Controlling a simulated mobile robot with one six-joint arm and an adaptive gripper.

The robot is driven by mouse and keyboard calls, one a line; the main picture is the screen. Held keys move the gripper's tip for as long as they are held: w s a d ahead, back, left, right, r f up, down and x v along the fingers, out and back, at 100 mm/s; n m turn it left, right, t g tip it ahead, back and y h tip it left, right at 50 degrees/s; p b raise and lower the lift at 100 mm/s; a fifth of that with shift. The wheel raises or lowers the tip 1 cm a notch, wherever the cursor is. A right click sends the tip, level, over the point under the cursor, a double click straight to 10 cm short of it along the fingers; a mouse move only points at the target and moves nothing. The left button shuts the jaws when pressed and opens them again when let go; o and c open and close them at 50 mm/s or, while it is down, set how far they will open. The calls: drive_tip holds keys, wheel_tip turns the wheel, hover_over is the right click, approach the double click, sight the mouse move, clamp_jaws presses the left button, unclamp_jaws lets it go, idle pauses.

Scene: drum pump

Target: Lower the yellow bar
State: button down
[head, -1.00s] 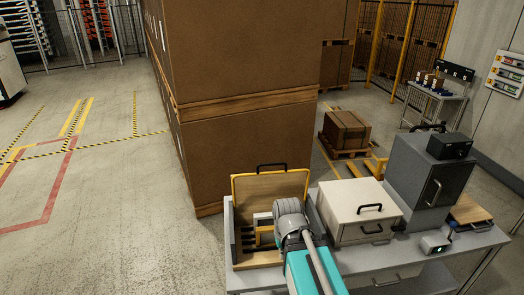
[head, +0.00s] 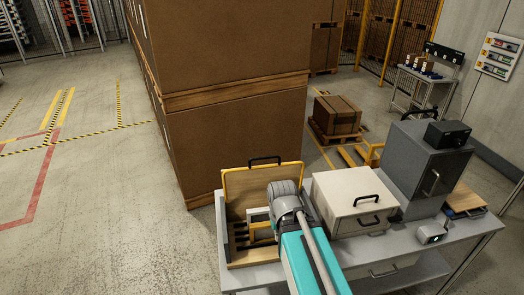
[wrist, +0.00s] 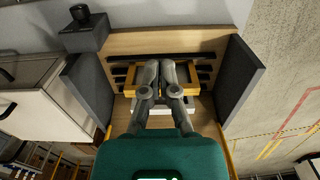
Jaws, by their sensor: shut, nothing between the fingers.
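An open grey-sided box with a wooden inside stands on the bench; its grey wall shows in the head view (head: 222,235) and the wrist view (wrist: 240,80). Inside it is a yellow bar (wrist: 204,76) with ends showing on both sides of my fingers; its middle is hidden behind them. In the head view part of the yellow bar (head: 257,226) shows left of my wrist. My gripper (wrist: 160,66) is over the bar with its fingers close together and empty. Whether they touch the bar I cannot tell. In the head view my wrist hides the fingers.
A yellow-edged panel with a black handle (head: 264,160) stands up at the box's back. A white drawer cabinet (head: 350,202) is close on the right, with a grey cabinet (head: 425,165) beyond. Stacked cartons (head: 230,130) stand behind. The floor at left is clear.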

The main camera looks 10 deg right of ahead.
drive_tip(key=shift+w, duration=0.1)
drive_tip(key=w+r+t+p, duration=0.2)
drive_tip(key=w+r+p, duration=2.3)
drive_tip(key=w, duration=0.4)
drive_tip(key=shift+d+r+t, duration=0.2)
drive_tip(key=shift+t, duration=0.2)
drive_tip(key=shift+f, duration=0.15)
wheel_tip(320, 180, down, 11)
drive_tip(key=s+b, duration=0.1)
drive_tip(key=b, duration=1)
drive_tip(key=shift+f+b, duration=0.15)
drive_tip(key=shift+b, duration=0.2)
drive_tip(key=shift+s+a, duration=0.15)
drive_tip(key=shift+s, duration=0.05)
